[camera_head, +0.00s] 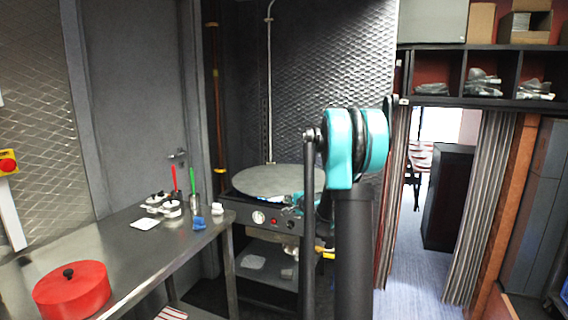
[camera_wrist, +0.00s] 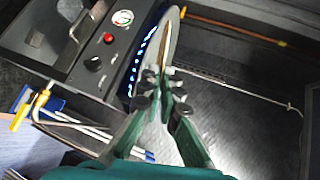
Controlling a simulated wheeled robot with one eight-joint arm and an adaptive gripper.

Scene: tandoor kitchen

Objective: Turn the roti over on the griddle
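The griddle (camera_head: 265,181) is a round grey plate on a black gas stove, behind the counter's right end. I cannot make out the roti on it in the head view. In the wrist view, the griddle (camera_wrist: 178,28) is seen steeply, with blue flames along its edge. A thin tan strip (camera_wrist: 167,42) shows against it beyond my fingertips; it may be the roti seen almost edge-on. My gripper (camera_wrist: 160,86) has its green fingers pointing at the griddle, with tips close together. Whether they touch or hold anything is unclear. My arm hides the griddle's right side in the head view.
A steel counter (camera_head: 130,250) at the left holds a red lidded pot (camera_head: 72,291), small pots and a holder with red and green-handled tools (camera_head: 193,182). The stove's front has a gauge and a red button (camera_wrist: 96,63). A curtained doorway is at the right.

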